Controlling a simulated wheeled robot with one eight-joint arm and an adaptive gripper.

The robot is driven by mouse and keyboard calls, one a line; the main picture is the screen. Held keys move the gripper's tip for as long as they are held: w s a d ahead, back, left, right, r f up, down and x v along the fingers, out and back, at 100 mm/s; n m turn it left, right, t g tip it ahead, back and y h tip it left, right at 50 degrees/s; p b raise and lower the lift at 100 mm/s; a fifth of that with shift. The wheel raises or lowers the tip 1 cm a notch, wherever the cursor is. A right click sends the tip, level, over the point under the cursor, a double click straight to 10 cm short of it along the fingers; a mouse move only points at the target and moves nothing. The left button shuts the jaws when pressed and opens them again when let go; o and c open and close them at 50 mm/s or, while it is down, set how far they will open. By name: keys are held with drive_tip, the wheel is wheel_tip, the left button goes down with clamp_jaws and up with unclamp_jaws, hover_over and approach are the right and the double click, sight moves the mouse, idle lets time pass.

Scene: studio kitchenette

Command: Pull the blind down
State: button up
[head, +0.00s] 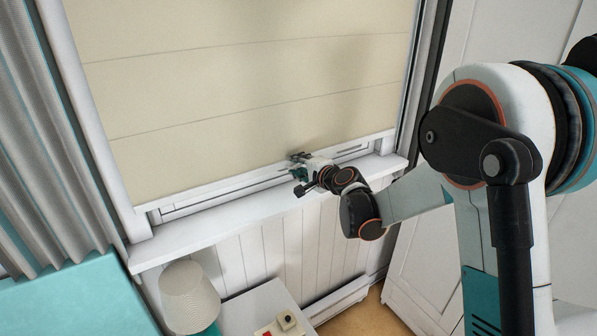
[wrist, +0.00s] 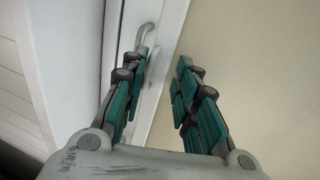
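The cream blind (head: 240,95) covers nearly the whole window, with a white bottom rail (head: 225,187) a little above the sill. In the wrist view the blind (wrist: 255,75) fills the right side and the white rail (wrist: 172,35) runs diagonally. A grey curved handle (wrist: 147,33) is on the rail. My gripper (wrist: 162,62) is open, with a gap between its teal-padded fingers. The handle's lower part lies beside the left fingertip in the picture; I cannot tell whether they touch.
The white windowsill (head: 215,228) runs just below my gripper. A grey curtain (head: 45,150) hangs at the left, above a teal surface (head: 75,300). A lamp (head: 188,295) and a white cabinet (head: 262,305) stand below the sill. A white door or panel (head: 420,270) is at the right.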

wheel_tip(320, 180, up, 21)
drive_tip(key=p, duration=1.3)
drive_tip(key=d+f+p+v, duration=0.1)
drive_tip(key=p+v, duration=0.7)
drive_tip(key=v, duration=0.5)
drive_tip(key=x, duration=1.3)
drive_tip(key=shift+w+a+f+p, duration=0.1)
drive_tip(key=shift+w+a+p, duration=0.1)
drive_tip(key=shift+w+p, duration=0.1)
clamp_jaws()
